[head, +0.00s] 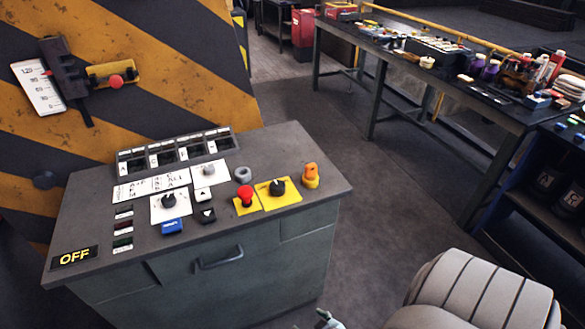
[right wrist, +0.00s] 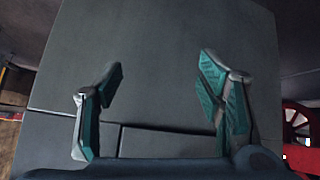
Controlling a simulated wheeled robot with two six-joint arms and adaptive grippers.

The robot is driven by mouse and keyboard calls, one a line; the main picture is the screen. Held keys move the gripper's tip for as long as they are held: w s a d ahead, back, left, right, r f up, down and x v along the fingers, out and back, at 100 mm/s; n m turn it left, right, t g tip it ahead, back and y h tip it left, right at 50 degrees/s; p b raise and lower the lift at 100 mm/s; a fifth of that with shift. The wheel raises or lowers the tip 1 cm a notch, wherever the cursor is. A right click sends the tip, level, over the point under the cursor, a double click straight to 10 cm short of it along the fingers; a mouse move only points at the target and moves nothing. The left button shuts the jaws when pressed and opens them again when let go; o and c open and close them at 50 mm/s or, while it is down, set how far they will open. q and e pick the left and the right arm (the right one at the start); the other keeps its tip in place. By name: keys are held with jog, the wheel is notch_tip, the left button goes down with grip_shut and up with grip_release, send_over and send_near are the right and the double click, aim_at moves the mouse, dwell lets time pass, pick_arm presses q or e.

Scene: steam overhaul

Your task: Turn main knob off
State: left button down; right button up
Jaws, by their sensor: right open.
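The control desk (head: 110,213) stands at the left in the head view. It has a black rotary knob (head: 278,187) on a yellow plate, a second black knob (head: 169,201) on a white plate, and a grey knob (head: 208,170) on another white plate. No readable label tells which is the main knob. An "OFF" sign (head: 74,257) sits at the desk's front left corner. My right gripper (right wrist: 163,66) is open and empty, facing a plain grey surface in the right wrist view. In the head view only a small tip shows at the bottom edge. My left gripper is out of view.
Close around the knobs are a red mushroom button (head: 246,194), an orange switch (head: 310,174) and a blue button (head: 172,226). A desk handle (head: 219,260) juts from the front. A seat (head: 478,290) stands at lower right. The floor between desk and workbench (head: 405,105) is clear.

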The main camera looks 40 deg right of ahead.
jog(key=w+d+f+n+t+b, duration=0.1)
jog(key=d+f+n+b, duration=0.2)
jog(key=d, duration=0.5)
jog(key=m+t+h+b, duration=0.1)
jog(key=m+t+b, duration=0.4)
jog(key=t+b, duration=0.35)
send_near(279, 187)
jog(key=w, duration=0.1)
jog(key=w+b, duration=0.1)
jog(key=w, duration=0.1)
jog(key=shift+w+d+r, duration=0.1)
jog(key=shift+d+r, duration=0.05)
jog(key=shift+d, duration=0.15)
jog(key=w, duration=0.2)
jog(key=w+p, duration=0.1)
jog(key=w, duration=0.1)
jog(key=w+p, duration=0.1)
jog(key=w, duration=0.1)
jog(key=shift+w+d+r, duration=0.1)
jog(key=shift+w+d, duration=0.3)
jog(key=shift+w+p, duration=0.3)
jog(key=shift+w, duration=0.25)
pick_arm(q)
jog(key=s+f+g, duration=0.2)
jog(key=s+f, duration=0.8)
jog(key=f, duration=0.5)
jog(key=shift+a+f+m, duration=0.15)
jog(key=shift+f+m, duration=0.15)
pick_arm(e)
jog(key=shift+c, duration=0.6)
